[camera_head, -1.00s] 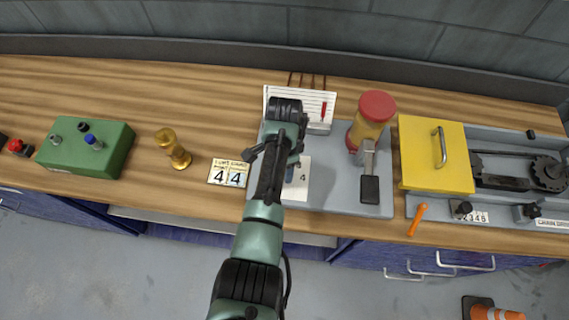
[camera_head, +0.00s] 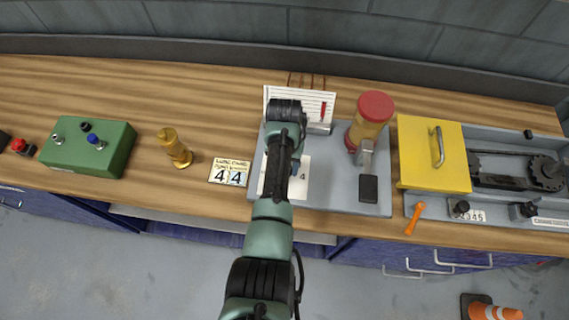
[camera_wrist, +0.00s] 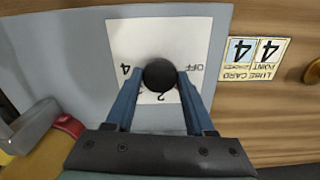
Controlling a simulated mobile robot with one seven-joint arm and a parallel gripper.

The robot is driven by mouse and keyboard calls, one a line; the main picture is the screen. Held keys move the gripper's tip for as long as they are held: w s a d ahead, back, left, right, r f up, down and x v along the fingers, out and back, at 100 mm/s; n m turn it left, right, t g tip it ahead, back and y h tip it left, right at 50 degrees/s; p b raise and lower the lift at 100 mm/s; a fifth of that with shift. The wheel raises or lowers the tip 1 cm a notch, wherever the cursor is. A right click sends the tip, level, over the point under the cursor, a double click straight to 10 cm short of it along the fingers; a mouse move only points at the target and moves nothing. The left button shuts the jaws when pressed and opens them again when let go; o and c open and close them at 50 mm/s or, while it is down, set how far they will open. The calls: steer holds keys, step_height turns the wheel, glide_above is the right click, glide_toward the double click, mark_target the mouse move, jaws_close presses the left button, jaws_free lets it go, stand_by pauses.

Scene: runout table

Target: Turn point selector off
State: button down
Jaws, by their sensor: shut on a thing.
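The point selector is a round black knob (camera_wrist: 160,74) on a white plate (camera_wrist: 195,40), seen in the wrist view. The plate has the marks OFF, 4 and 2 around the knob and appears upside down there. My gripper (camera_wrist: 159,84) has its two blue fingers on either side of the knob and is shut on it. I cannot tell which mark the knob points to. In the head view my arm hides the knob, and only part of the white plate (camera_head: 304,186) with a 4 shows beside it.
A lube card (camera_head: 230,172) reading 4 4 lies left of the grey panel (camera_head: 335,197). A red-capped jar (camera_head: 373,112) and a lever (camera_head: 368,185) stand right of the plate. A yellow cover (camera_head: 425,150), a brass piece (camera_head: 175,150) and a green box (camera_head: 75,148) are farther off.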

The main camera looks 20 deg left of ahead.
steer(key=n, duration=0.5)
steer(key=shift+r+n, duration=0.1)
steer(key=shift+n, duration=2.5)
steer(key=shift+c, duration=1.3)
jaws_free()
step_height(320, 180, up, 13)
steer(key=b, duration=0.1)
steer(key=shift+b, duration=0.3)
